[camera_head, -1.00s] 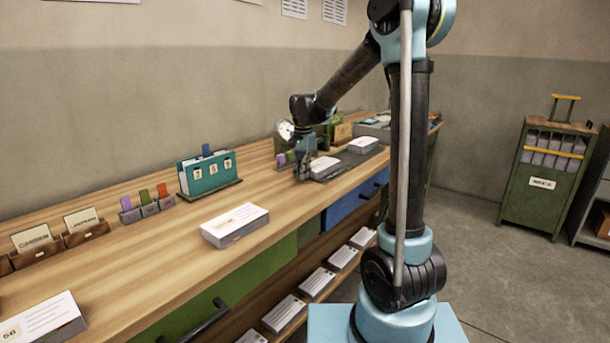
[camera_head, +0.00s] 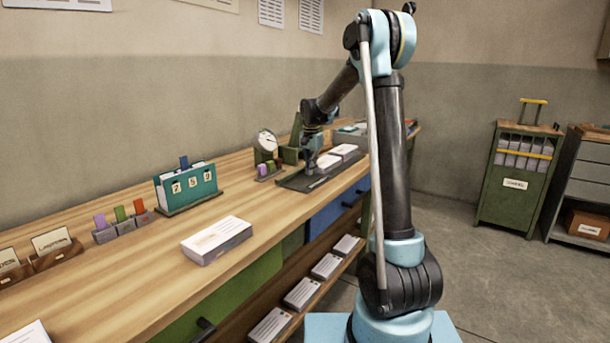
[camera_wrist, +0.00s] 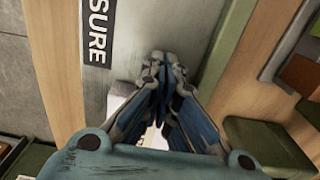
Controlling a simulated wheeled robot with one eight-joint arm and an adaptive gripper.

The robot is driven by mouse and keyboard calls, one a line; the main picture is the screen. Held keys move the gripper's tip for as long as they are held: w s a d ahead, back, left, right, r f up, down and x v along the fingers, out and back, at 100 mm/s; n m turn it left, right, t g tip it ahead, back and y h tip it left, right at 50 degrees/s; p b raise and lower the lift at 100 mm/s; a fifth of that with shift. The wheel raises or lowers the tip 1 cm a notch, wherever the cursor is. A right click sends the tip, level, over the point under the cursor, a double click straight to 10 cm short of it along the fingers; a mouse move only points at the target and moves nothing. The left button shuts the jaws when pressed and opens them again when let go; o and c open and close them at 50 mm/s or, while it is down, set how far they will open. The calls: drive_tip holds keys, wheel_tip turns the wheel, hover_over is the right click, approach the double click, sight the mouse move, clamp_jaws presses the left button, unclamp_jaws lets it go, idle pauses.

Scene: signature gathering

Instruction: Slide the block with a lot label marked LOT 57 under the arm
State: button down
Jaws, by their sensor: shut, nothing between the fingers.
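My gripper (camera_head: 309,170) is shut and empty, low over a dark grey tray (camera_head: 296,184) on the bench. Just to its right a pale block (camera_head: 328,162) sits on the tray, close to a second pale block (camera_head: 344,151). I cannot read a lot number on either. A green upright part (camera_head: 297,130) stands behind the gripper; the arm's span over the tray is hidden. In the wrist view my shut fingers (camera_wrist: 160,85) are over a grey plate (camera_wrist: 130,60) printed "SURE". A white block (camera_wrist: 128,108) shows partly behind them.
Another pale block (camera_head: 217,240) lies on the bench (camera_head: 130,280) nearer to me. A teal number stand (camera_head: 186,188) and small coloured tabs (camera_head: 120,222) stand along the back. A round dial (camera_head: 266,143) is left of the gripper. Several blocks (camera_head: 300,293) lie on the shelf below.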

sight(307, 177)
drive_tip(key=shift+w, duration=0.1)
idle(0.3)
drive_tip(key=shift+s+a, duration=0.25)
drive_tip(key=shift+s, duration=0.2)
drive_tip(key=shift+s+a, duration=0.3)
drive_tip(key=shift+s, duration=0.25)
drive_tip(key=shift+s+a, duration=0.3)
drive_tip(key=shift+s, duration=0.25)
drive_tip(key=shift+s+a+r, duration=0.2)
drive_tip(key=shift+a+r, duration=0.15)
drive_tip(key=shift+r, duration=0.3)
wheel_tip(307, 177, up, 8)
drive_tip(key=s+d+r+n, duration=0.2)
drive_tip(key=s+d, duration=0.6)
drive_tip(key=s, duration=0.3)
drive_tip(key=s+d+f+n+t, duration=0.1)
drive_tip(key=s+d+f, duration=0.15)
drive_tip(key=s, duration=0.45)
drive_tip(key=s+d+f+n, duration=0.1)
drive_tip(key=s+d, duration=0.3)
drive_tip(key=s, duration=0.2)
drive_tip(key=s+d+f+n, duration=0.1)
drive_tip(key=s+d+f, duration=0.1)
drive_tip(key=s+f, duration=0.5)
drive_tip(key=s+d+f+n+t, duration=0.1)
drive_tip(key=s+d+f+n, duration=0.1)
drive_tip(key=s+f, duration=0.6)
drive_tip(key=s+d, duration=0.1)
drive_tip(key=s, duration=0.3)
drive_tip(key=shift+d, duration=0.2)
